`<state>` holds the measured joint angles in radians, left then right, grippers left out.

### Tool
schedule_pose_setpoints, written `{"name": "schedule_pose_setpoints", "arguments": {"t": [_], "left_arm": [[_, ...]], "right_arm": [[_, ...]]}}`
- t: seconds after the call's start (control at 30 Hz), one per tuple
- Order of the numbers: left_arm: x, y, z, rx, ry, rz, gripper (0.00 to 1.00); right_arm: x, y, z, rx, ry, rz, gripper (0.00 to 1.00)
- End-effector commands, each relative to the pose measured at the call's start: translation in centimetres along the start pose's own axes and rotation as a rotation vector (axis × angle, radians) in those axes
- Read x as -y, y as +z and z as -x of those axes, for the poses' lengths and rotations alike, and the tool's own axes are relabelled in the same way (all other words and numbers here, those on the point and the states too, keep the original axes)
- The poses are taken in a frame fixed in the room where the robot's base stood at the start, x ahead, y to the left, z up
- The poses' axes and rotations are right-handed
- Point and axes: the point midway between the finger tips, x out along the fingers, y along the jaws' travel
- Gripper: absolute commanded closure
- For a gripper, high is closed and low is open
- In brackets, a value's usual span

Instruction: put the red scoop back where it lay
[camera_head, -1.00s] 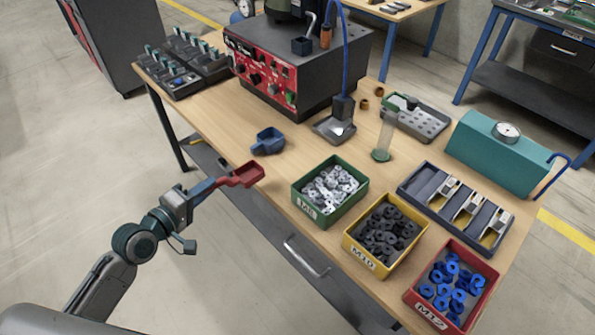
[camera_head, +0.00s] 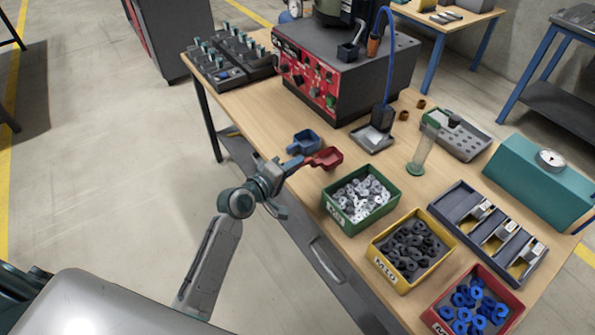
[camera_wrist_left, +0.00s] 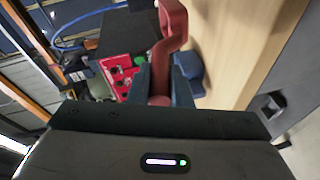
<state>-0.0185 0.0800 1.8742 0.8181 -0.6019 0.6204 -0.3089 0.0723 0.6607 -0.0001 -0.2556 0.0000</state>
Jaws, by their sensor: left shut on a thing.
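The red scoop (camera_head: 325,157) is held by my left gripper (camera_head: 294,164), which is shut on its handle. The scoop's square cup reaches over the table's near left edge, just in front of the blue scoop (camera_head: 305,141). In the left wrist view the red scoop (camera_wrist_left: 172,24) rises from between the fingers (camera_wrist_left: 160,85). The blue scoop shows partly behind it there (camera_wrist_left: 190,68). I cannot tell whether the red scoop touches the table. My right gripper is not in view.
A green bin of grey parts (camera_head: 331,208) stands right of the scoop, then a yellow bin (camera_head: 402,285) and a red bin (camera_head: 433,318). The red-fronted feeder machine (camera_head: 305,75) stands behind. Bare tabletop (camera_head: 262,110) lies left of the blue scoop.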

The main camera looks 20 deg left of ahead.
Motion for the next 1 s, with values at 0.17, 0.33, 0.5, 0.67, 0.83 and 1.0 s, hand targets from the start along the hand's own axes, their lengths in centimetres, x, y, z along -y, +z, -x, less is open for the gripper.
{"name": "schedule_pose_setpoints", "arguments": {"t": [0.17, 0.33, 0.5, 0.67, 0.83, 1.0], "left_arm": [[0.3, 0.6, -1.3, 0.002, -0.001, 0.003, 1.0], [2.8, 1.2, -1.7, 0.001, -0.001, 0.002, 1.0], [3.2, 1.2, -1.7, 0.0, 0.0, 0.0, 1.0], [3.2, 1.2, -1.7, 0.0, 0.0, 0.0, 1.0], [3.5, 1.3, -1.8, 0.0, -0.001, 0.0, 0.72], [3.5, 1.3, -1.7, 0.0, -0.001, 0.0, 0.6]], "right_arm": [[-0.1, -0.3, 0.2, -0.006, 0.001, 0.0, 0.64], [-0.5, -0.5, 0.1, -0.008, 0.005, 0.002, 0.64], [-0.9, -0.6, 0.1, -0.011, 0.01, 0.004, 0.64], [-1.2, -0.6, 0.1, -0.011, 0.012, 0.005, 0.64], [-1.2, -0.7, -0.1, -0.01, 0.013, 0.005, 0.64], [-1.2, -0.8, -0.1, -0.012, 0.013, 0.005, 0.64]]}}
